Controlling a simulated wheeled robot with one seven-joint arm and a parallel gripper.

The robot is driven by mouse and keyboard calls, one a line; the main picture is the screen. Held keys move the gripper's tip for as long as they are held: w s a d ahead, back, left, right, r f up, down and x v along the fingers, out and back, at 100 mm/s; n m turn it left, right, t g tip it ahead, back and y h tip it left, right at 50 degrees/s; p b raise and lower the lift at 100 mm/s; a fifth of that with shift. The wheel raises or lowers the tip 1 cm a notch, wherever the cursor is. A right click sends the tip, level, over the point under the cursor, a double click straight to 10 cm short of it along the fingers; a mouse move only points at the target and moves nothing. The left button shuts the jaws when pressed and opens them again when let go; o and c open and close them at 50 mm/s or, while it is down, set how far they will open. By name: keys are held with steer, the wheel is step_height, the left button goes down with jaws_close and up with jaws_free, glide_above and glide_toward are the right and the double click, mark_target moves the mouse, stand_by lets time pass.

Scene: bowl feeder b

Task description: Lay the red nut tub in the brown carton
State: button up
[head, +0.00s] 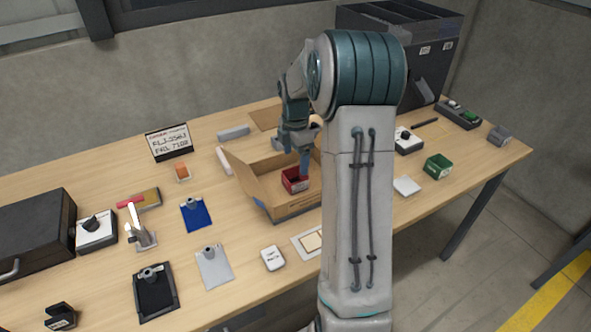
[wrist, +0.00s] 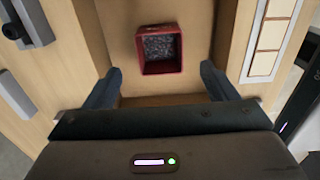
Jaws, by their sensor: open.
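The red nut tub (head: 294,180) sits inside the open brown carton (head: 252,187), and the arm hides part of the carton. In the wrist view the red nut tub (wrist: 160,50) stands upright on the carton floor (wrist: 192,15), with small grey pieces in it. My gripper (wrist: 158,82) is open, its two fingers apart and nothing between them. The tub lies just beyond the fingertips. In the head view my gripper (head: 304,165) reaches down into the carton, right by the tub.
A green tub (head: 438,166) and a white block (head: 407,186) stand right of my arm. Clipboards, a blue one (head: 195,214) among them, lie left of the carton. A framed card (head: 308,242) lies close in front. The carton's raised flaps surround my gripper.

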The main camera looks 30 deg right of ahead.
steer(key=s+a+r+m+t, duration=0.1)
steer(key=s+a+r+m, duration=0.7)
steer(key=s+a+r, duration=0.25)
steer(key=s+a+m+t, duration=0.1)
steer(key=s+a+m, duration=0.1)
steer(key=s+m, duration=0.3)
steer(key=s+a+f+m+t, duration=0.1)
steer(key=s+a+m, duration=0.2)
steer(key=s, duration=0.7)
steer(key=shift+a+m, duration=0.15)
steer(key=shift+m, duration=1.15)
